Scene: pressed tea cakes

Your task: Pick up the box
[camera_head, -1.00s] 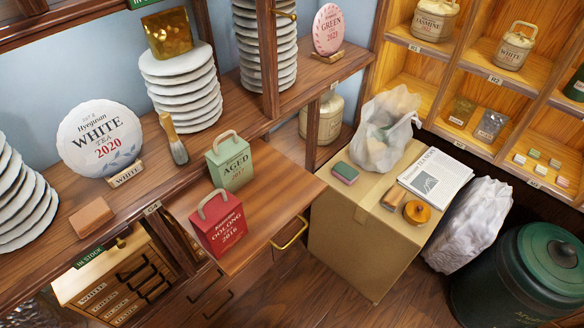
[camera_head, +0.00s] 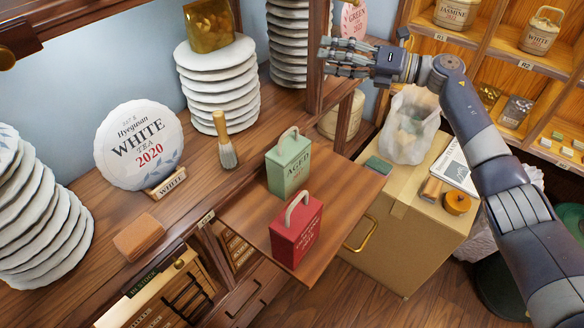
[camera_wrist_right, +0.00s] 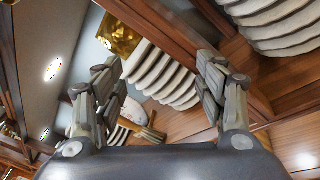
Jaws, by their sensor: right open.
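A red box (camera_head: 297,231) with a pale handle stands upright at the front of the wooden pull-out board (camera_head: 245,215). A green box (camera_head: 289,164), marked AGED and also with a handle, stands just behind it. A large cardboard box (camera_head: 375,238) stands on the floor to the right. My right gripper (camera_head: 328,57) reaches in from the right, high above and behind the boxes, pointing left near the shelf post. In the wrist view its fingers (camera_wrist_right: 158,68) are spread with nothing between them. Neither small box is clear in that view. My left gripper is out of view.
A bag (camera_head: 408,125), newspaper, sponge and orange lidded pot (camera_head: 457,203) lie on the cardboard box. Stacks of white tea cakes (camera_head: 217,75), a brush (camera_head: 225,145) and a round WHITE tea cake (camera_head: 140,145) fill the counter at left. A wooden post (camera_head: 316,70) stands beside my right fingers.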

